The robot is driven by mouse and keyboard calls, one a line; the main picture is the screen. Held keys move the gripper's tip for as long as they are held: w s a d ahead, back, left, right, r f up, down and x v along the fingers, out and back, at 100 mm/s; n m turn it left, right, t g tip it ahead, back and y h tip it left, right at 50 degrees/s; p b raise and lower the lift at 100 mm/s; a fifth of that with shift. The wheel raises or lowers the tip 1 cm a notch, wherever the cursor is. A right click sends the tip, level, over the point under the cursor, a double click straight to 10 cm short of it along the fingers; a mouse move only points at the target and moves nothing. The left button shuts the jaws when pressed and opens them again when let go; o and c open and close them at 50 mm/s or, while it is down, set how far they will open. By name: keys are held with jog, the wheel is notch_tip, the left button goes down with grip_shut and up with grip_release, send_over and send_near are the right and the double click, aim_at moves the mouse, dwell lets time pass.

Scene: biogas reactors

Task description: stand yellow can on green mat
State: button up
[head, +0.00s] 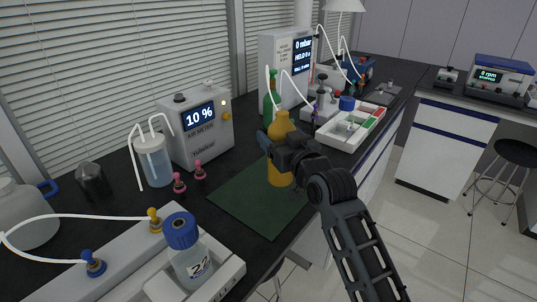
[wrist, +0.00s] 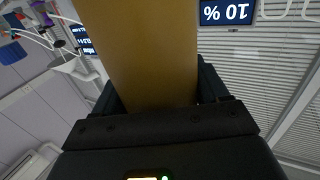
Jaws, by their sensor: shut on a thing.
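The yellow can (head: 280,175) is a tall, bottle-like shape with a narrower top, and it looks upright. My gripper (head: 276,148) is shut on its middle. In the wrist view, the can (wrist: 150,50) fills the space between the two dark fingers of my gripper (wrist: 155,92). The green mat (head: 245,200) lies flat on the dark bench. The can's lower end shows against the mat's far right part. I cannot tell whether it touches the mat or hangs just above it.
A grey air meter (head: 195,130) and two pink-topped fittings (head: 179,183) stand left of the mat. A white tray (head: 350,130) and a green bottle (head: 270,100) are behind. A blue-capped bottle (head: 182,240) stands in front. The mat's near part is bare.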

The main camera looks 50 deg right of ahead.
jog(key=shift+w+a+f+p, duration=0.1)
jog(key=shift+w+a+f, duration=0.2)
jog(key=shift+f, duration=0.6)
jog(key=shift+w+a+f+p, duration=0.15)
jog(key=shift+a+f, duration=0.3)
jog(key=shift+f, duration=0.5)
jog(key=shift+w+a+f+p, duration=0.1)
jog(key=shift+w+a+f, duration=0.2)
jog(key=shift+f, duration=0.6)
jog(key=shift+f, duration=0.2)
jog(key=o, duration=1.3)
jog(key=shift+s, duration=0.1)
